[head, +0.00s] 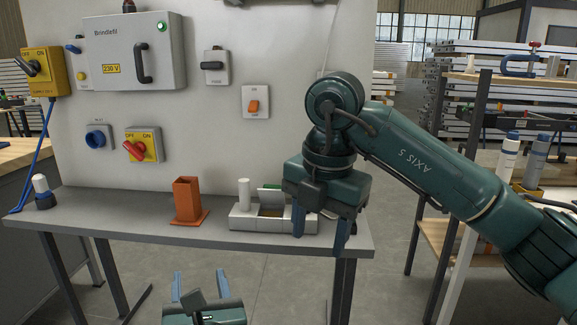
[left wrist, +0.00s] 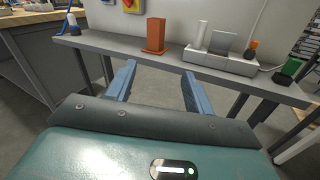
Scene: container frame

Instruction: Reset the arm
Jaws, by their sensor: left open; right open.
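My right arm (head: 430,165) comes in from the right in the head view and bends down at its wrist. Its gripper (head: 320,244) points down over the right end of the grey bench, empty, with its blue fingers apart. It hides part of a white tray unit. My left gripper (head: 199,273) is low in the head view, in front of the bench, empty and with its fingers spread. In the left wrist view its two blue fingers (left wrist: 159,70) point towards the bench edge, with nothing between them.
The grey bench (head: 130,225) carries an orange post (head: 187,200), the white tray unit (head: 245,222) and a white-and-dark bottle-like item (head: 42,190). A wall panel behind holds a grey box (head: 120,85) and switches, including a red knob (head: 135,150). A shelving rack stands right.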

